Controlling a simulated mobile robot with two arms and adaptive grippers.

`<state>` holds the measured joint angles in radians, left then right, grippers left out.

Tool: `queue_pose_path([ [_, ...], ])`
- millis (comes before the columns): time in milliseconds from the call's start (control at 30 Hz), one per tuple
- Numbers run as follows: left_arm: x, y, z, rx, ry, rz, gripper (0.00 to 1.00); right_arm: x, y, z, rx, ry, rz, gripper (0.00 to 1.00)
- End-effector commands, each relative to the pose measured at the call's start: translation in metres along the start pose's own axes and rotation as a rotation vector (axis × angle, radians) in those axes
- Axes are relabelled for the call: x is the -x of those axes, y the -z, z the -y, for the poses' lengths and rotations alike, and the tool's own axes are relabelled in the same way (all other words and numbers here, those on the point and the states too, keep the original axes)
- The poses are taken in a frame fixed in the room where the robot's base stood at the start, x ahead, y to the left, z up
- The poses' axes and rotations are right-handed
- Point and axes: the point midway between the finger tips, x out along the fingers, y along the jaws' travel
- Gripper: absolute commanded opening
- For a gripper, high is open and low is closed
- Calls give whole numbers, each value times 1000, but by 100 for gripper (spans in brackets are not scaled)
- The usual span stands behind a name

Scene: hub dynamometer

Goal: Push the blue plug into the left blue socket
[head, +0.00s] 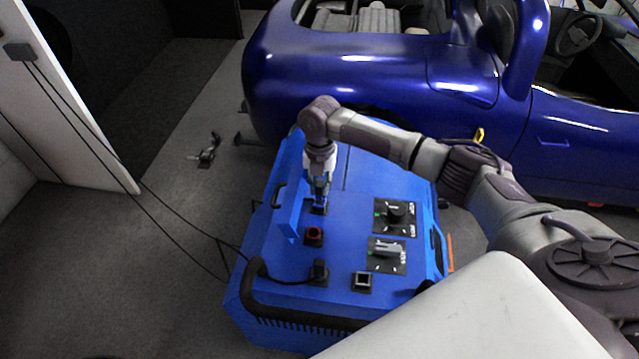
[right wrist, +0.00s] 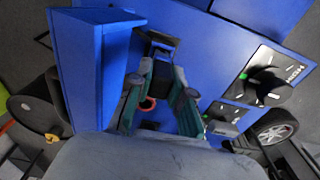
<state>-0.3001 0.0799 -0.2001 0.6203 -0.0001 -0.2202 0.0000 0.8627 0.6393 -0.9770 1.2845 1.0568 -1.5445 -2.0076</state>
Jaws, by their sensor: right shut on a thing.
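My right gripper (head: 320,187) points down over the top of the blue machine and is shut on the blue plug (head: 320,200). The plug is small and mostly hidden by the fingers. Directly under it is a black square socket (head: 319,210) near the upright blue panel. In the right wrist view, my right gripper (right wrist: 164,72) has its fingertips close to the dark socket frame (right wrist: 158,38). I cannot tell how deep the plug sits in the socket. My left gripper is not in view.
The blue machine (head: 350,215) carries a red round socket (head: 314,234), a black plug with cable (head: 318,270), a square socket (head: 363,282) and two black switch plates (head: 396,216). The upright blue panel (head: 290,205) stands close left of the gripper. A blue car (head: 380,75) stands behind.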

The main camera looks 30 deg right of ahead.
Motion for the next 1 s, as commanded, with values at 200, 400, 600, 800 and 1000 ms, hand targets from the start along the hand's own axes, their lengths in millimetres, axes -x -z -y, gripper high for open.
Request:
queue_pose_path([
  [200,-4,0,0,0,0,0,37,-7,0,0,0,-1,0,0],
  [400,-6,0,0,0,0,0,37,-14,-1,0,0,-1,1,0],
  [600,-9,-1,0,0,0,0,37,-20,-1,0,0,0,1,0],
  [800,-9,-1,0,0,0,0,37,-20,-1,0,0,0,1,0],
  [1000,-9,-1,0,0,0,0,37,-20,-1,0,0,0,0,49],
])
